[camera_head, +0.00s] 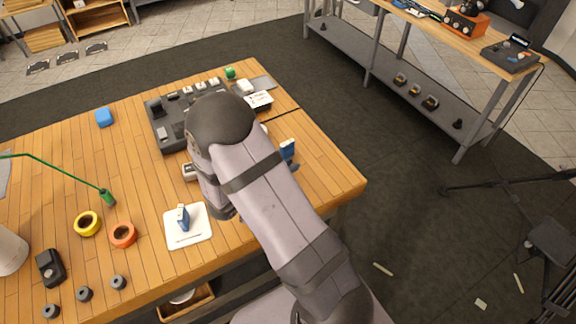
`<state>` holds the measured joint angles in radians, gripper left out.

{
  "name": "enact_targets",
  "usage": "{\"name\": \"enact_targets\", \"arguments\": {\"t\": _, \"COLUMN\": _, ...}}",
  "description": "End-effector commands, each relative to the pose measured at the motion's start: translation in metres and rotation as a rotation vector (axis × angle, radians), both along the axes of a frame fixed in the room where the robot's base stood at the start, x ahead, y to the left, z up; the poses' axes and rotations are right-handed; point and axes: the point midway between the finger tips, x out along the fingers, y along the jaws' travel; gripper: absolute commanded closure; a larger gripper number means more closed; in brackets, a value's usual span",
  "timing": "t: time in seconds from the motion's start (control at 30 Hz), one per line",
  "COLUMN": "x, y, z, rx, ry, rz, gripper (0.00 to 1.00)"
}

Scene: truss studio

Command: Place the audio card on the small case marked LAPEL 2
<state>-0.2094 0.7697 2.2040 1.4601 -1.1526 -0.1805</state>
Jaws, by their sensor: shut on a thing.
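My arm reaches over the wooden table and bends down at its wrist, and it hides my gripper's fingertips and whatever they hold. A small blue upright piece (183,217) stands on a white square plate (197,239) left of my wrist. Another blue upright piece (288,150) shows just right of my arm, with a darker part at its foot. I cannot tell which of these, if either, is the audio card. A small grey-white case (189,172) is partly hidden behind my wrist. No LAPEL 2 marking is readable.
A dark mixer-like panel (168,135) lies behind my arm. Yellow (87,224) and orange (123,235) tape rolls, a black device (51,267) and a blue block (104,117) are on the left. The table's right corner (345,182) is clear.

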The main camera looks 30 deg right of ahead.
Motion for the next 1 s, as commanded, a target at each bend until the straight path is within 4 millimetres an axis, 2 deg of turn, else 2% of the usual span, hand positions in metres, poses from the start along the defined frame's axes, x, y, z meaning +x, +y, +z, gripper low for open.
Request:
{"name": "enact_targets", "arguments": {"t": 0.43, "x": 0.0000, "y": 0.0000, "z": -0.0054, "rx": -0.001, "ry": 0.000, "rz": 0.000, "gripper": 1.00}}
{"name": "enact_targets", "arguments": {"t": 0.47, "x": 0.0001, "y": 0.0000, "z": -0.0043, "rx": -0.001, "ry": 0.000, "rz": 0.001, "gripper": 0.81}}
{"name": "enact_targets", "arguments": {"t": 0.5, "x": 0.0001, "y": 0.0000, "z": -0.0040, "rx": 0.000, "ry": 0.000, "rz": 0.001, "gripper": 0.71}}
{"name": "enact_targets", "arguments": {"t": 0.53, "x": 0.0001, "y": 0.0000, "z": -0.0040, "rx": 0.000, "ry": 0.000, "rz": 0.001, "gripper": 0.69}}
{"name": "enact_targets", "arguments": {"t": 0.9, "x": 0.0002, "y": 0.0000, "z": 0.0001, "rx": -0.001, "ry": -0.001, "rz": 0.001, "gripper": 0.69}}
{"name": "enact_targets", "arguments": {"t": 1.0, "x": -0.0011, "y": 0.0061, "z": 0.0015, "rx": 0.000, "ry": -0.002, "rz": 0.004, "gripper": 0.69}}
